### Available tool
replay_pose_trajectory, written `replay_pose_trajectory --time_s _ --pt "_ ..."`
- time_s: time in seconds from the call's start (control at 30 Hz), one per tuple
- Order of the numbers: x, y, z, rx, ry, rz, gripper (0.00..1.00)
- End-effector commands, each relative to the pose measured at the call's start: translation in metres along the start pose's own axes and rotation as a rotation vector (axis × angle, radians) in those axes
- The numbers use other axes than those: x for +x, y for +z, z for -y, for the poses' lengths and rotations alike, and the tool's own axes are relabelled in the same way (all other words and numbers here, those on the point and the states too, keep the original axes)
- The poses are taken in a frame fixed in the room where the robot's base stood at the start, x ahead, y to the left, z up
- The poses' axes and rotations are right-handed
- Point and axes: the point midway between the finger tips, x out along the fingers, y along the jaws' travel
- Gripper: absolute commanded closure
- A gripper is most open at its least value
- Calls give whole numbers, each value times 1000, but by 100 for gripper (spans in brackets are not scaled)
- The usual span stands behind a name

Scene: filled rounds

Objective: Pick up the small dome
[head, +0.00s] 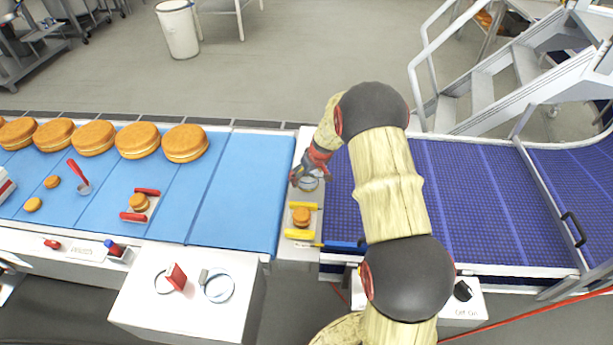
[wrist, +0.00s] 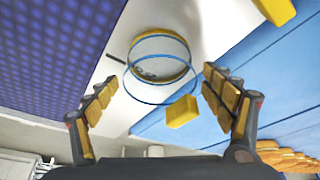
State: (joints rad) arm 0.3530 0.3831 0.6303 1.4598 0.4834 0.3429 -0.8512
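The small dome appears to be the clear, blue-rimmed cover (wrist: 187,60) in the middle of the wrist view. A yellow block (wrist: 182,112), which looks like its knob, shows nearer the camera. In the head view the cover (head: 308,184) stands on the pale strip between the belts, partly hidden by my gripper (head: 309,170). In the wrist view my gripper (wrist: 159,77) is open, with its padded fingers on either side of the cover and a visible gap to the knob. I see no contact.
A small filled round (head: 301,216) sits between yellow blocks just in front of the cover. Large rounds (head: 138,140) line the blue belt (head: 238,190) at left. A ringed clear cover (head: 219,286) lies on the white front box. The purple belt (head: 460,200) is clear.

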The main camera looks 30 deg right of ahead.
Motion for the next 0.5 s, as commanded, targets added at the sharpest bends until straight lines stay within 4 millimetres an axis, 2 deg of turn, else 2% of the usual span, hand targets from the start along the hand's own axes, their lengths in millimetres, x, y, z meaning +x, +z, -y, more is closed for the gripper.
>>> replay_pose_trajectory --time_s 0.5 --pt "0 0 0 0 0 1 49"
